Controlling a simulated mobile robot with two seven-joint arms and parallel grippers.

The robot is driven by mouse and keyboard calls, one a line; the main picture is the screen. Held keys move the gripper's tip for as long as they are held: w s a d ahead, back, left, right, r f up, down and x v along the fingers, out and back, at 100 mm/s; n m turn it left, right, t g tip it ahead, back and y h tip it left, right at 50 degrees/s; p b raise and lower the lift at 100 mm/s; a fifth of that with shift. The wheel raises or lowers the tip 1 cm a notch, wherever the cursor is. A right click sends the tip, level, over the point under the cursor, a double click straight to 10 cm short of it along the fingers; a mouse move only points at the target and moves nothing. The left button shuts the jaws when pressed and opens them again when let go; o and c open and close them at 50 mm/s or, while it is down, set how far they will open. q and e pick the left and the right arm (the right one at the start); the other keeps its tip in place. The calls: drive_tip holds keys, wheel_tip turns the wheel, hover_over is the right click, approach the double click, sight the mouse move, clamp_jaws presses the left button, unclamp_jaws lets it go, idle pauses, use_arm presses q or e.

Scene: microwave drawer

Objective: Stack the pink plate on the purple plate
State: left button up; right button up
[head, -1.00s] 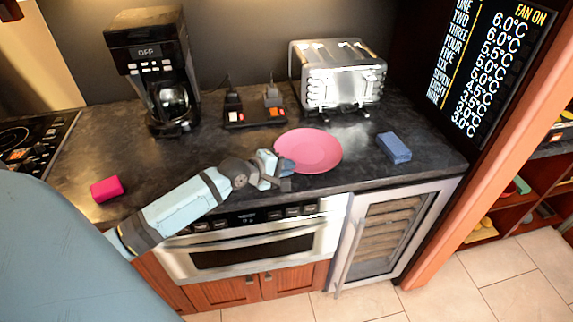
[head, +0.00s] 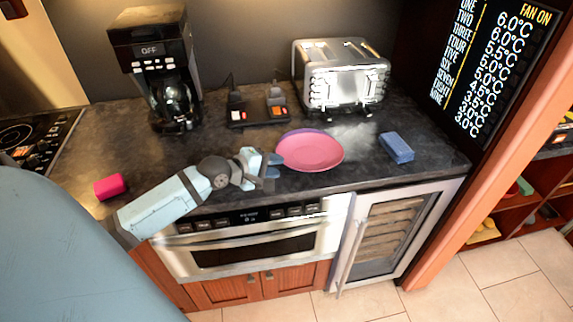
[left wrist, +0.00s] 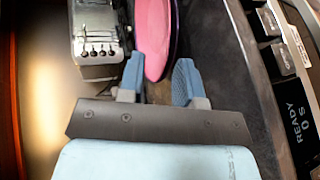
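The pink plate (head: 312,152) lies on the purple plate (head: 303,131) on the dark counter, and only a thin strip of the purple plate's rim shows. In the left wrist view the pink plate (left wrist: 153,35) reaches down toward the fingers, with the purple plate's edge (left wrist: 175,30) beside it. My left gripper (head: 274,166) is at the plates' left edge. In the left wrist view its fingers (left wrist: 160,80) are spread apart, with the plate's near rim around the gap and no visible grip on it. My right gripper is not in view.
A silver toaster (head: 342,75) stands behind the plates, and a coffee maker (head: 158,70) stands at the back left. A blue block (head: 396,147) lies right of the plates. A pink block (head: 110,186) lies at the left. The oven front (head: 250,240) is below the counter edge.

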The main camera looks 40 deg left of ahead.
use_arm(q)
drive_tip(key=v, duration=0.6)
drive_tip(key=shift+s+f, duration=0.15)
drive_tip(key=shift+s, duration=0.2)
drive_tip(key=s+d+f+m+g+y, duration=0.1)
drive_tip(key=s+d+f+m, duration=0.25)
drive_tip(key=f, duration=0.35)
drive_tip(key=s+d+f+m, duration=0.2)
drive_tip(key=d+f+m, duration=0.3)
drive_tip(key=f, duration=0.2)
drive_tip(key=s+d+f+m, duration=0.3)
drive_tip(key=d+m, duration=0.2)
drive_tip(key=d, duration=0.2)
drive_tip(key=s+d+f+m+g, duration=0.1)
drive_tip(key=s+d+f+m, duration=0.3)
drive_tip(key=d, duration=0.3)
drive_tip(key=shift+m, duration=0.55)
wheel_tip(320, 180, up, 8)
drive_tip(key=p, duration=0.7)
drive_tip(key=shift+a+p, duration=0.2)
drive_tip(key=shift+p, duration=0.2)
drive_tip(key=shift+s+f, duration=0.1)
